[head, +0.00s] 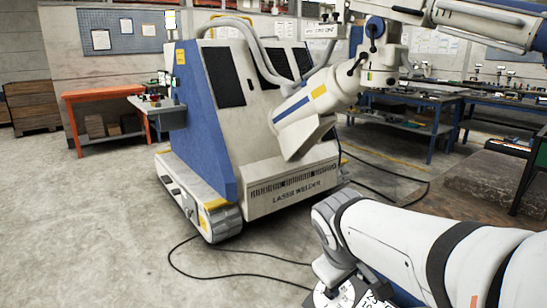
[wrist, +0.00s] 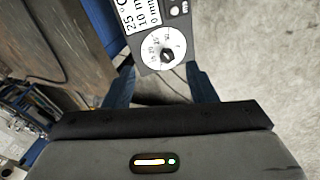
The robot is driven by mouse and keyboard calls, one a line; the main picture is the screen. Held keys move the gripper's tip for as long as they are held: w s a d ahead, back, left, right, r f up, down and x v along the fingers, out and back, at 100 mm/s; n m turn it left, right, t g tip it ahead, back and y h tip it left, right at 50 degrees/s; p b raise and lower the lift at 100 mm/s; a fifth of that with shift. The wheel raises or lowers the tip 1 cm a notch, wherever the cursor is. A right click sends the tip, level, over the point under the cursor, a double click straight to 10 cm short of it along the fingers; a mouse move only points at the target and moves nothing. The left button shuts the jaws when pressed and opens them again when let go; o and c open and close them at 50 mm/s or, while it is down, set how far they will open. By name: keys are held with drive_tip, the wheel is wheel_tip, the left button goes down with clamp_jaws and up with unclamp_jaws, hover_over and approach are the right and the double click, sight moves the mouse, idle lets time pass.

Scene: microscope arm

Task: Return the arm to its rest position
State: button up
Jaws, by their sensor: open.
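My arm (head: 400,240) reaches in from the right edge of the head view, white with black bands, and bends down at its left end. My gripper shows in the wrist view (wrist: 160,72), its two blue fingers spread apart with nothing held between them. A panel with a round white dial and black knob (wrist: 164,54) lies beyond the fingertips. I cannot tell how far the panel is from the fingers. In the head view the gripper's fingers are not clearly visible; a dial panel (head: 345,296) is cut off by the bottom edge.
A tracked laser welder (head: 290,190) with a jointed white arm (head: 312,108) stands ahead. An orange table (head: 105,94) is at left and a blue workbench (head: 400,118) behind at right. Black cables (head: 235,276) lie on the floor. The floor at left is clear.

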drive_tip(key=s+r+m+g+y+p, duration=0.1)
drive_tip(key=s+r+m+y+p, duration=0.1)
drive_tip(key=s+r+m+p, duration=0.4)
drive_tip(key=s+r+p, duration=0.4)
drive_tip(key=r+p, duration=0.6)
drive_tip(key=p, duration=0.3)
drive_tip(key=shift+d+g+y, duration=0.25)
drive_tip(key=shift+g+y, duration=0.05)
drive_tip(key=shift+y, duration=0.1)
